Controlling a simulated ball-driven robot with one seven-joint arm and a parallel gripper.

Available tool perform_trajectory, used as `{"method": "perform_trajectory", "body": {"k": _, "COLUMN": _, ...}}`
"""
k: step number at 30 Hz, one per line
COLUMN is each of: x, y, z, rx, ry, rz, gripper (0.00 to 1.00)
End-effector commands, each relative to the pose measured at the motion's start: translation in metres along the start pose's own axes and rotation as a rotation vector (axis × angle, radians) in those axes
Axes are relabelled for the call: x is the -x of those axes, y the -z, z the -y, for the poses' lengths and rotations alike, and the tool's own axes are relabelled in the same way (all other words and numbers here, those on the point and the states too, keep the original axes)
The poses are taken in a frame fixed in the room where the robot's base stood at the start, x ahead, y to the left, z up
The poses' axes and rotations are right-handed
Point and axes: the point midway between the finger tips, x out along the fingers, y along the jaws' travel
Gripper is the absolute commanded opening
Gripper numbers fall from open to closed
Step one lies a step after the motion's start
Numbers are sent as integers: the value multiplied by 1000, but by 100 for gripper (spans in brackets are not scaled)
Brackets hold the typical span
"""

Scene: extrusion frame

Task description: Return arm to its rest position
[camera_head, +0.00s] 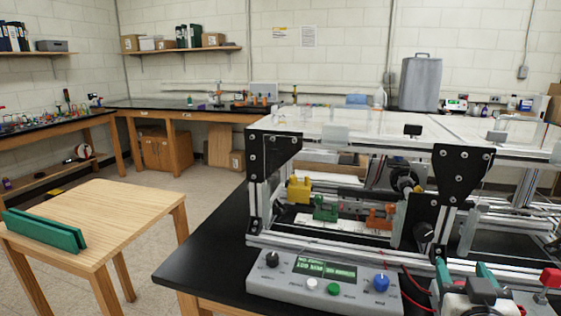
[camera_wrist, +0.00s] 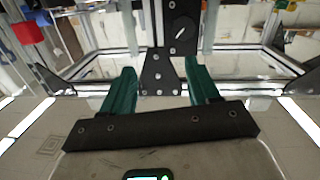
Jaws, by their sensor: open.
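My gripper (camera_wrist: 157,85) shows in the wrist view as two dark green fingers spread wide apart on a black bolted bar. The space between the fingers is empty. In the head view, two green fingers (camera_head: 464,272) at the bottom right look like my gripper, in front of the aluminium extrusion frame (camera_head: 350,250). The same frame's rails and a black bracket (camera_wrist: 160,72) lie ahead of the fingers in the wrist view. I cannot tell the exact gap to them. Most of my arm is out of view.
A grey control box (camera_head: 322,278) stands on the black bench (camera_head: 215,255) in front of the frame. Yellow, green and orange clamps sit inside the frame. A wooden table (camera_head: 105,212) at left bears a green two-walled holder (camera_head: 45,230). Open floor lies between table and back benches.

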Motion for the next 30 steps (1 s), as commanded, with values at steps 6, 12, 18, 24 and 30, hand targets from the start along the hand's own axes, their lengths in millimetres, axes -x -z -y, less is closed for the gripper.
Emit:
{"method": "perform_trajectory", "body": {"k": 6, "x": 60, "y": -143, "z": 0, "rx": -7, "ry": 48, "rz": 461, "gripper": 60}}
{"method": "perform_trajectory", "body": {"k": 12, "x": 151, "y": -247, "z": -4, "rx": 41, "ry": 139, "rz": 867, "gripper": 60}}
{"method": "perform_trajectory", "body": {"k": 18, "x": 250, "y": -308, "z": -19, "rx": 114, "ry": 249, "rz": 1208, "gripper": 60}}
{"method": "perform_trajectory", "body": {"k": 24, "x": 302, "y": -328, "z": -31, "rx": 159, "ry": 317, "rz": 1376, "gripper": 60}}
{"method": "perform_trajectory", "body": {"k": 30, "x": 309, "y": -330, "z": -33, "rx": 166, "ry": 326, "rz": 1400, "gripper": 60}}
